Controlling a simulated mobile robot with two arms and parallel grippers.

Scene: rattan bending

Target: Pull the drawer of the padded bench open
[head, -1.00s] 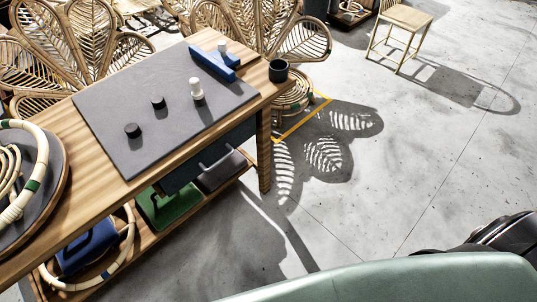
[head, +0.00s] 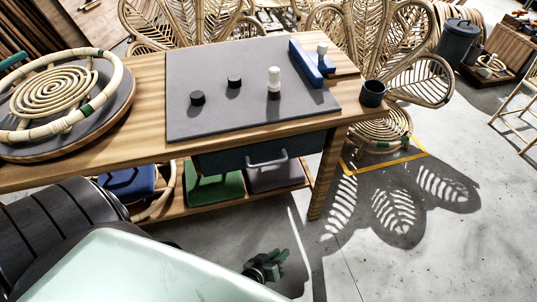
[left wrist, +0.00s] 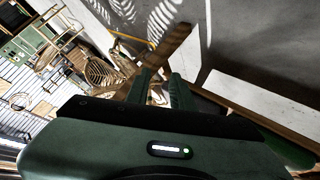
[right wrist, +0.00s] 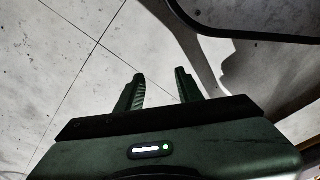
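The padded bench (head: 105,158) has a wooden top with a grey pad (head: 215,70). Its dark blue drawer (head: 225,160) hangs under the top and looks shut, with a grey bar handle (head: 267,163) on its front. My left gripper (head: 278,256) is below and in front of the handle, apart from it, over the floor. In the left wrist view its two fingers (left wrist: 160,88) are apart with nothing between them. My right gripper shows only in the right wrist view, with its fingers (right wrist: 160,88) apart and empty above bare floor.
On the pad stand dark knobs, a white peg (head: 274,80) and a blue block (head: 306,64). A dark cup (head: 373,92) stands at the right end. A lower shelf holds a green bin (head: 214,190). Rattan chairs stand behind. The floor in front right is clear.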

